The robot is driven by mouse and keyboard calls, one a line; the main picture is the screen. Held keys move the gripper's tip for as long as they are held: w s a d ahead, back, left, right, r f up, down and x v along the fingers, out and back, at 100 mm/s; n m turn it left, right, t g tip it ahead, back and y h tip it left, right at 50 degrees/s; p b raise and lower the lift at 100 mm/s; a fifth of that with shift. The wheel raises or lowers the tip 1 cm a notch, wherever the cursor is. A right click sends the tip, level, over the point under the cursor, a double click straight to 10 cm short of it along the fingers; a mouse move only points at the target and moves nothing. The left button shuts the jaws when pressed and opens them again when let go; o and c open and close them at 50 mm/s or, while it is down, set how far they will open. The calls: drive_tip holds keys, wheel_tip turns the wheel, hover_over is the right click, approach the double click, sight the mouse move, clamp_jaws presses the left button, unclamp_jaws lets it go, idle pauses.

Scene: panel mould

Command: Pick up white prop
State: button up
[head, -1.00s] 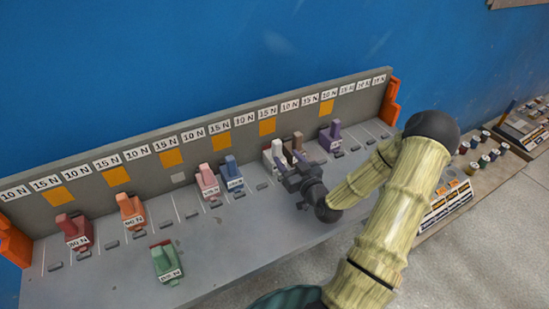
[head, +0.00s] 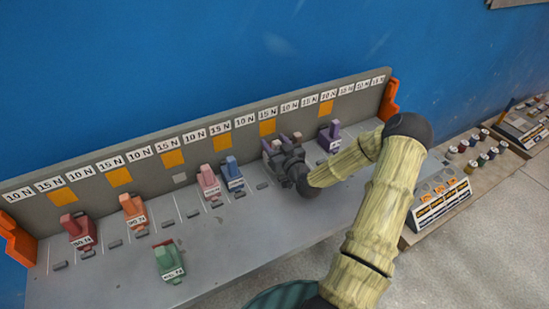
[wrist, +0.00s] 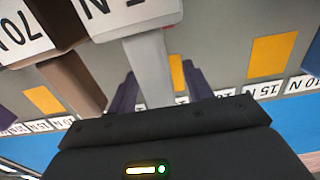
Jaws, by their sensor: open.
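The white prop (wrist: 148,65) fills the middle of the wrist view, with its upright part between my two dark purple fingers and a white label at the top. In the head view my gripper (head: 282,143) covers most of it, at the right-centre of the grey panel. My gripper also shows in the wrist view (wrist: 160,88). It is open, with one finger on each side of the white upright. Whether either finger touches it cannot be told.
A brown prop (wrist: 75,82) stands close to the left in the wrist view. Blue (head: 231,172) and pink (head: 209,181) props stand left of my gripper, and a purple prop (head: 330,136) right. A labelled back wall (head: 200,148) rises behind.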

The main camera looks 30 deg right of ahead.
drive_tip(key=shift+w, duration=1)
clamp_jaws()
